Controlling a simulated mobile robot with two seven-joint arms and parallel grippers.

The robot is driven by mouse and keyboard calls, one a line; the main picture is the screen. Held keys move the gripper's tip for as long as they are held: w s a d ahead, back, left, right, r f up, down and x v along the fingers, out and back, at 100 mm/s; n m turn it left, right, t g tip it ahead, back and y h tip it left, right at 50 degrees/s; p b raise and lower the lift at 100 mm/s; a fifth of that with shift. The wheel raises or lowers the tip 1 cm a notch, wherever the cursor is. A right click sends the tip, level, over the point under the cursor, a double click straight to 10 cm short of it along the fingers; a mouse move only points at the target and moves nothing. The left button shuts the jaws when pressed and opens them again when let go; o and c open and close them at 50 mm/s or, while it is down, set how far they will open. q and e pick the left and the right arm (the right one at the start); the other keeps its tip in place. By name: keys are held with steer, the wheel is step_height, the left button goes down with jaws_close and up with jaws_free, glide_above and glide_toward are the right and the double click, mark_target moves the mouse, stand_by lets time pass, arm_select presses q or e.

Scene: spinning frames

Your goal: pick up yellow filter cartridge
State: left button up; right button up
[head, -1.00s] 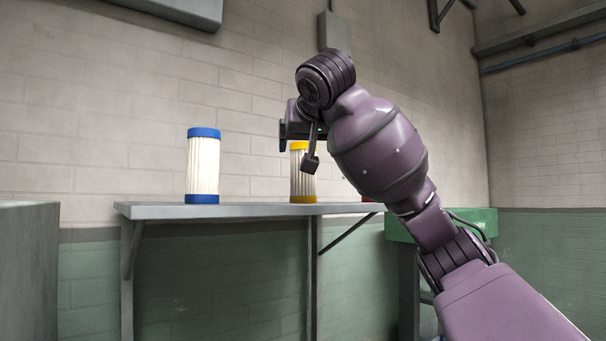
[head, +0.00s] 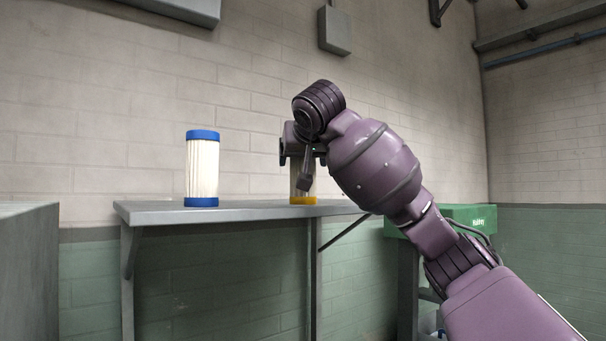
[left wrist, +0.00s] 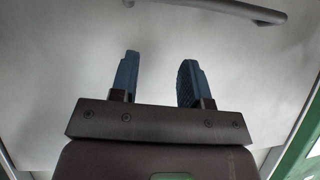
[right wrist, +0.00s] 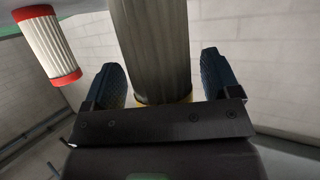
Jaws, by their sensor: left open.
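The yellow filter cartridge (head: 303,198) stands upright on the grey wall shelf (head: 240,212). In the right wrist view, the pleated cartridge (right wrist: 152,50) with a yellow end ring lies between the two blue fingers of my right gripper (right wrist: 165,80). Gaps show on both sides, so the fingers are open around it. My left gripper (left wrist: 158,78) is open and empty in the left wrist view; it is not in the head view.
A blue-capped cartridge (head: 202,168) stands on the shelf to the left. A red-capped cartridge (right wrist: 48,45) shows in the right wrist view. A green box (head: 470,217) is at the right. The shelf between the blue and yellow cartridges is clear.

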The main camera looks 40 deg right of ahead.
steer(key=c, duration=0.9)
steer(key=shift+r, duration=0.1)
